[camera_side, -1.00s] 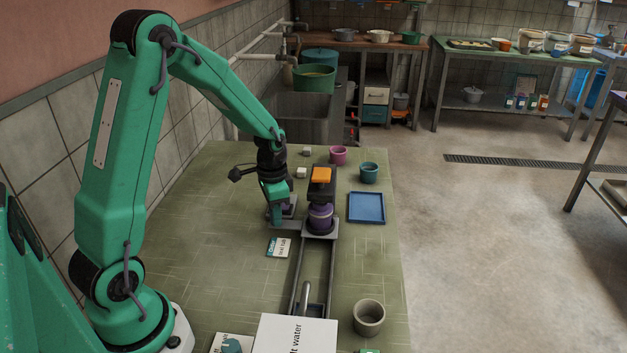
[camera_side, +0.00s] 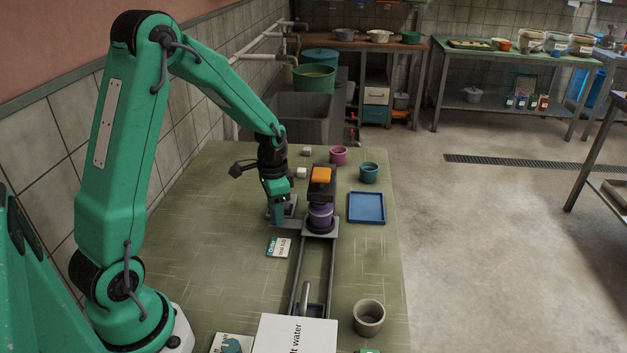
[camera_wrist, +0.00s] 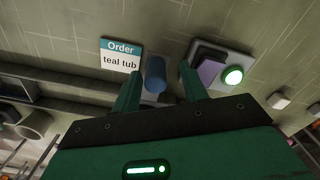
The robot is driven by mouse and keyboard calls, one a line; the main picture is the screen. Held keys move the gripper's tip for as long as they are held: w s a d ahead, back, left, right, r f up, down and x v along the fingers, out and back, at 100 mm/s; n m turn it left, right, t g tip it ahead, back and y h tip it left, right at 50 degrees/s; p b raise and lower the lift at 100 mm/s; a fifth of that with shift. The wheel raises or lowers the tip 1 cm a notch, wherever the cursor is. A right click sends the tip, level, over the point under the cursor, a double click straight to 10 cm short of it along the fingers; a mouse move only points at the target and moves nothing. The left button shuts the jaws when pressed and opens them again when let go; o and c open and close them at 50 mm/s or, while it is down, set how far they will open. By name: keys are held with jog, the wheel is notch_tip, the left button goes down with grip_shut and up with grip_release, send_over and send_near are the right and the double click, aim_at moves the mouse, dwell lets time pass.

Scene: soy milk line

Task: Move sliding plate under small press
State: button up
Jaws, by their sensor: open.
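The small press (camera_side: 321,188), dark with an orange top, stands in the middle of the bench. A purple tub (camera_side: 320,213) sits at its foot on the grey sliding plate (camera_side: 322,233), at the far end of two rails. A side arm reaches left from the plate toward my gripper (camera_side: 277,221). In the wrist view my gripper (camera_wrist: 158,88) is open, its fingers on either side of a blue upright peg (camera_wrist: 155,73) with gaps visible. I cannot tell whether either finger touches it. The plate's surface under the tub is mostly hidden.
An order card (camera_wrist: 121,56) reads "teal tub". A blue tray (camera_side: 366,208), teal tub (camera_side: 369,171) and magenta tub (camera_side: 338,155) stand right and behind.

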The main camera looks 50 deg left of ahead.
notch_tip(320, 180, up, 7)
jog(key=shift+r, duration=0.15)
dwell(0.4)
jog(key=shift+r, duration=0.15)
jog(key=shift+d+r, duration=0.2)
jog(key=s+d+r+n+t, duration=0.3)
jog(key=s+d+r+t, duration=0.2)
jog(key=s+d+r, duration=0.7)
jog(key=s, duration=0.3)
jog(key=shift+s+d+n+t, duration=0.2)
jog(key=shift+s+n+t, duration=0.1)
jog(key=shift+s, duration=0.05)
